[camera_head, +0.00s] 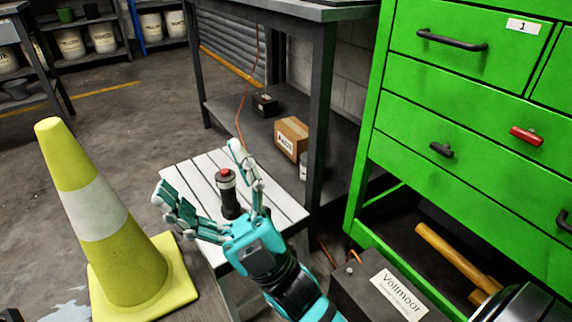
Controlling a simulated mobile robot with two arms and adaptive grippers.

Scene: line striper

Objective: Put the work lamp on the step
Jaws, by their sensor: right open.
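The work lamp (229,198), a small dark cylinder with a pale band and a red top, stands upright on the step (199,174). The step is a low stool with a white slatted top. My right gripper (202,170), teal with pale fingertips, is open over the step, with one finger on each side of the lamp. I see a gap between the lamp and the left finger; the right finger is close beside it, and I cannot tell if they touch. The lamp's base is partly hidden near the palm. My left gripper is not in view.
A yellow cone (128,262) with a white band stands close left of the step. A dark workbench (318,110) with a box (291,138) on its lower shelf is behind. A green drawer cabinet (470,125) and a dark case (378,290) are at right. Floor at upper left is clear.

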